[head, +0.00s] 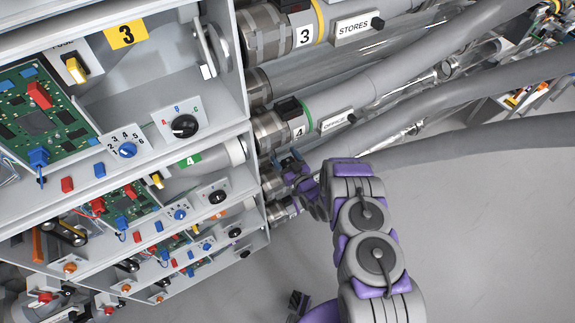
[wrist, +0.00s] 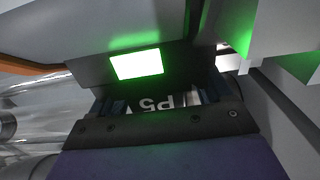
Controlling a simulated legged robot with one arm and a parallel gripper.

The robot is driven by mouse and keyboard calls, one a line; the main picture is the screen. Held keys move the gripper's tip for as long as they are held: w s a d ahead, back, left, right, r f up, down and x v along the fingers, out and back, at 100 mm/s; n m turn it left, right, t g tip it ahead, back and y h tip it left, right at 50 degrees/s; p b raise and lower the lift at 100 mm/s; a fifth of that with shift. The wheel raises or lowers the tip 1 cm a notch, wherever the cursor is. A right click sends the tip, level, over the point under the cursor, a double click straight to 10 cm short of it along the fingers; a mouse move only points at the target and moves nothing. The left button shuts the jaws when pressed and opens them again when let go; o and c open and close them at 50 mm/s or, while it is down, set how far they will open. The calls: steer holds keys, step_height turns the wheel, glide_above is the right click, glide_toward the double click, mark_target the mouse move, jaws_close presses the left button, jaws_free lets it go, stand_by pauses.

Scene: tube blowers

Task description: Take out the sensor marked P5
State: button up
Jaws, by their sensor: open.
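In the wrist view, a white P5 marking (wrist: 165,102) shows on a dark surface, partly covered by the front edge of my gripper (wrist: 160,95). A dark block (wrist: 90,70) with a bright green lit panel (wrist: 138,64) is just beyond it. I cannot tell whether marking and block are one piece. My gripper is open, with its jaws close around the marked part. Contact is not clear. In the head view, my gripper (head: 290,166) is at the pipe connectors below pipe 4, and the P5 marking cannot be made out.
A cabinet with open shelves (head: 190,150) holds circuit boards, knobs and switches at left. Pipe 3 (head: 275,35) and pipe 4 (head: 275,128) carry dark blocks. Grey hoses (head: 460,95) run to the upper right. The floor at lower right is clear.

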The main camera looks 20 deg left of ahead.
steer(key=shift+c, duration=0.2)
steer(key=shift+d, duration=0.1)
steer(key=c, duration=1)
steer(key=shift+r, duration=0.15)
steer(key=shift+r+p, duration=0.3)
steer(key=shift+r, duration=0.4)
step_height(320, 180, up, 2)
steer(key=shift+w+r+p, duration=0.1)
steer(key=shift+r+p, duration=0.05)
steer(key=shift+p, duration=0.2)
steer(key=v, duration=0.5)
steer(key=s+a+p+v, duration=0.1)
steer(key=v, duration=0.4)
steer(key=s+a+r+p+v, duration=0.1)
steer(key=v, duration=0.4)
steer(key=shift+s+d, duration=0.3)
steer(key=shift+s, duration=0.05)
